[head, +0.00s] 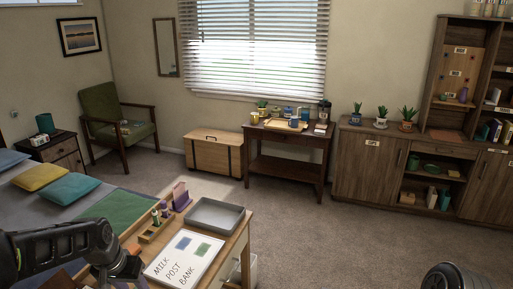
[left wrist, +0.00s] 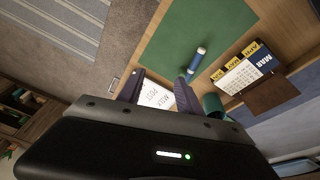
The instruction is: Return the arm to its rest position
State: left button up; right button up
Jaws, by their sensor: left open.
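My left arm comes in from the left in the head view, with the left gripper (head: 120,279) low over the near part of the desk, its fingers partly cut off by the picture's lower edge. In the left wrist view the left gripper (left wrist: 158,82) has its two dark fingers spread apart, with nothing held between them. A white note card (head: 182,257) reading MILK, POST, BANK lies on the desk beside the gripper. My right gripper is not in view.
A grey tray (head: 216,229) and a wooden holder (head: 153,233) stand on the desk near the card. The left wrist view shows a green blotter (left wrist: 195,32), a blue cylinder (left wrist: 197,62), a MAR calendar (left wrist: 246,74) and a green cup (left wrist: 212,105).

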pick_arm(q)
jog(key=s+d+f+n+t+h+b, duration=0.1)
jog(key=s+d+f+b, duration=0.15)
jog(key=d+f, duration=0.8)
jog(key=s+d+f+n+h+b, duration=0.1)
jog(key=d+f+h+b, duration=0.15)
jog(key=d+f, duration=0.8)
jog(key=s+d+f+g+b, duration=0.1)
jog(key=s+d+f+b, duration=0.1)
jog(key=s+f, duration=0.6)
jog(key=s+d+f+g+b, duration=0.2)
jog(key=s+d+f, duration=0.3)
jog(key=s+f, duration=0.4)
jog(key=shift+s+f+m+b, duration=0.15)
jog(key=shift+s+m+b, duration=0.3)
jog(key=shift+s, duration=0.6)
jog(key=shift+d, duration=0.1)
